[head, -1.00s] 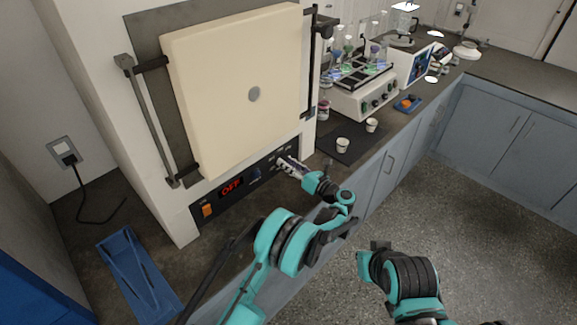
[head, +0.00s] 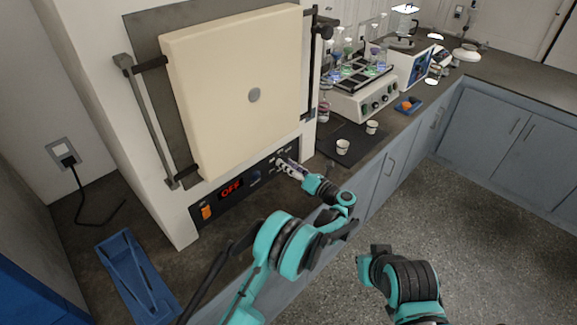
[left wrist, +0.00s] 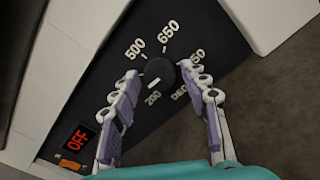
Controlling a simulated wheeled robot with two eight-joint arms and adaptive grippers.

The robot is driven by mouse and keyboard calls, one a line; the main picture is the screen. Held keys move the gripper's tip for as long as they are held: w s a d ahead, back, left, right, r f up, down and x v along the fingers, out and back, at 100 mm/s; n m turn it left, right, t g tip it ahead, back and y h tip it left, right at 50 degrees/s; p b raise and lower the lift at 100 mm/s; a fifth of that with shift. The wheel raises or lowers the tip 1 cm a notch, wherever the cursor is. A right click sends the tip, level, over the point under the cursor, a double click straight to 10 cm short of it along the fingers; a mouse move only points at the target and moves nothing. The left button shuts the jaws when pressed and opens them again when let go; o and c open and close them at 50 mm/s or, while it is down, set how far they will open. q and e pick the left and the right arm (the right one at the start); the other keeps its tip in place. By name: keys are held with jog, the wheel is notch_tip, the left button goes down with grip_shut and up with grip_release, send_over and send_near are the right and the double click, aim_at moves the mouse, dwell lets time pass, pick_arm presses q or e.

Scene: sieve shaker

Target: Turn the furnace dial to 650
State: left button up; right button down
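The furnace dial (left wrist: 158,74) is a round black knob on a dark panel, seen in the left wrist view. Another label at right is partly hidden by a finger. My left gripper (left wrist: 163,92) is open, one finger each side of the dial, with gaps visible. In the head view my left gripper (head: 290,168) is at the right end of the furnace panel and covers the dial. My right gripper (head: 374,256) hangs over the floor.
The furnace (head: 235,90) has a closed cream door. Its panel shows a red OFF display (head: 231,189) and an orange switch (head: 207,212). Two small cups (head: 342,146) and a shaker with flasks (head: 365,95) stand to the right. A blue tray (head: 137,277) lies at the left.

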pick_arm(q)
jog(key=v, duration=0.7)
jog(key=shift+s+d, duration=0.2)
jog(key=shift+s, duration=0.05)
